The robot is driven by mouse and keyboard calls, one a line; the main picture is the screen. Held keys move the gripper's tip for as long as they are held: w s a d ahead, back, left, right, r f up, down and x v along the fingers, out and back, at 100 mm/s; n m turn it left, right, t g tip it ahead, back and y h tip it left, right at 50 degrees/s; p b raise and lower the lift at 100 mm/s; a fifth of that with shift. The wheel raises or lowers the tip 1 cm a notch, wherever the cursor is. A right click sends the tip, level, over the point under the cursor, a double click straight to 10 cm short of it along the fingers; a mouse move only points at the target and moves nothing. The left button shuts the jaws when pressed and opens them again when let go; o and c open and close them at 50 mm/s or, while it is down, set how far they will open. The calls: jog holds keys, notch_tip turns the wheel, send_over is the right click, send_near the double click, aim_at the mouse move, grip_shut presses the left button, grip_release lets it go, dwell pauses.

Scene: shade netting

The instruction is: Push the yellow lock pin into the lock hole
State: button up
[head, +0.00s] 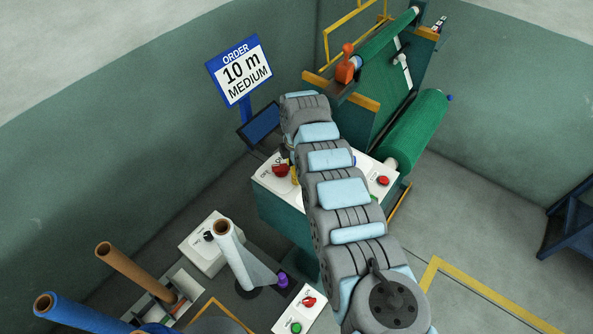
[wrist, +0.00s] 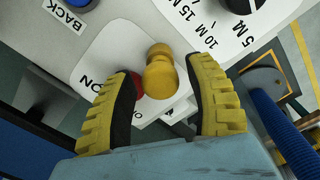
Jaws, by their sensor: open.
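The yellow lock pin (wrist: 160,76), with a rounded, waisted knob, stands at the white panel in the wrist view. My gripper (wrist: 162,68) is open, with its yellow ribbed, black-padded fingers on either side of the pin. A gap shows between the pin and the right finger; the left finger is close, and I cannot tell whether it touches. The lock hole is not visible; the pin's lower end and the spot beneath it are hidden. In the head view my arm covers most of the gripper and the console area around it.
A red knob (wrist: 138,86) sits right behind the pin and left finger. A length dial (wrist: 243,4) is at the top right. In the head view the console (head: 265,180) has a red button (head: 383,181); the green netting roll (head: 415,130) and order sign (head: 240,70) stand beyond.

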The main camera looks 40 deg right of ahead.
notch_tip(320, 180, up, 11)
dwell(0.4)
jog(key=shift+r, duration=0.1)
